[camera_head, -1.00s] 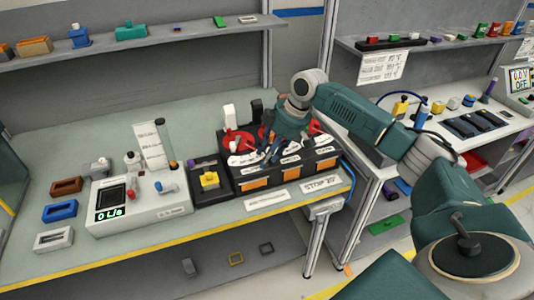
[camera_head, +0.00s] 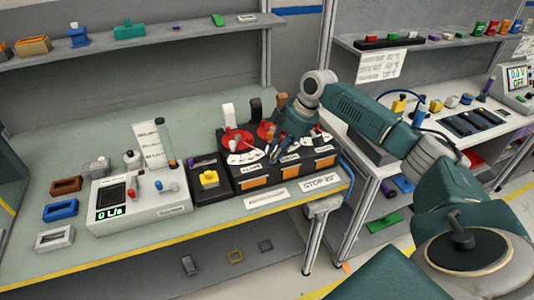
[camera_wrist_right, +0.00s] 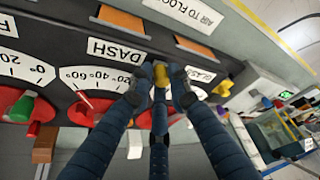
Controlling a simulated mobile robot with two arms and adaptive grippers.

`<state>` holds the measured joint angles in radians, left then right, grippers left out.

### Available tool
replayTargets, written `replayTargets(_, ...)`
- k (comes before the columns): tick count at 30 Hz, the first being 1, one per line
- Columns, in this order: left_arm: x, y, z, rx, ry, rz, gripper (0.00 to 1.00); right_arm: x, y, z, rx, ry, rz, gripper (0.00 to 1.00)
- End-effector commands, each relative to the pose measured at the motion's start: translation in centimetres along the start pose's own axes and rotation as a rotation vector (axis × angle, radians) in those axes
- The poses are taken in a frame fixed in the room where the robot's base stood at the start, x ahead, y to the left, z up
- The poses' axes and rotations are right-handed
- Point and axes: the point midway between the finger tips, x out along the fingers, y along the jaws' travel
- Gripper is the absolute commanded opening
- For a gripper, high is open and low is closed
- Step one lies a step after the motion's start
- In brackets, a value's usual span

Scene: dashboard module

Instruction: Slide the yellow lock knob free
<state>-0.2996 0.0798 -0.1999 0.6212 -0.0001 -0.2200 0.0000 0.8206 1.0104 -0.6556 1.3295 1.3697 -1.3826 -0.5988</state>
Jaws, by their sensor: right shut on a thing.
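The yellow lock knob (camera_wrist_right: 162,75) shows in the right wrist view between my fingertips, just beside the DASH label. My right gripper (camera_wrist_right: 161,84) is shut on it at the dashboard module. In the head view, my right gripper (camera_head: 274,154) reaches down onto the top face of the dark dashboard module (camera_head: 252,172), among its white dial scales. There the knob is hidden by the fingers. My left gripper is not in view.
Red dial knobs (camera_head: 234,137) and upright levers stand behind the gripper. A black box with a yellow block (camera_head: 209,179) and a white meter unit (camera_head: 140,205) stand to the left. Coloured trays (camera_head: 60,209) lie farther left. The bench's back left is clear.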

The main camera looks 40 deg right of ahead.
Motion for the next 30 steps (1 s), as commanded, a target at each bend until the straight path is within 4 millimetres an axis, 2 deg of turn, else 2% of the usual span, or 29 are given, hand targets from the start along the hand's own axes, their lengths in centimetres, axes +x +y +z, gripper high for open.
replayTargets(2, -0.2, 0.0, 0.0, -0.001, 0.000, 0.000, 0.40, -0.5, 0.6, 0.4, 0.001, 0.004, 0.004, 0.00)
replayTargets(10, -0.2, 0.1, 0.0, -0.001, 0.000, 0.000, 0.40, -0.6, 0.7, 0.5, -0.001, 0.004, 0.007, 0.00)
replayTargets(11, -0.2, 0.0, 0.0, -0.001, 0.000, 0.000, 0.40, -0.6, 0.7, 0.5, -0.001, 0.004, 0.007, 0.19)
replayTargets(13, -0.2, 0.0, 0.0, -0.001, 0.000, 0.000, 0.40, -0.6, 0.7, 0.5, -0.001, 0.005, 0.007, 0.33)
replayTargets(23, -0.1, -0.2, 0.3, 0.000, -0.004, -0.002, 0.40, -0.7, 0.6, 0.6, -0.001, 0.002, 0.004, 0.34)
replayTargets(26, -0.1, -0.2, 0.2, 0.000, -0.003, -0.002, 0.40, -1.5, 0.7, 0.6, -0.001, 0.003, 0.006, 0.34)
replayTargets(30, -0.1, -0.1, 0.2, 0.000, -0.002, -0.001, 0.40, -4.1, 0.7, 0.6, -0.002, 0.005, 0.008, 0.34)
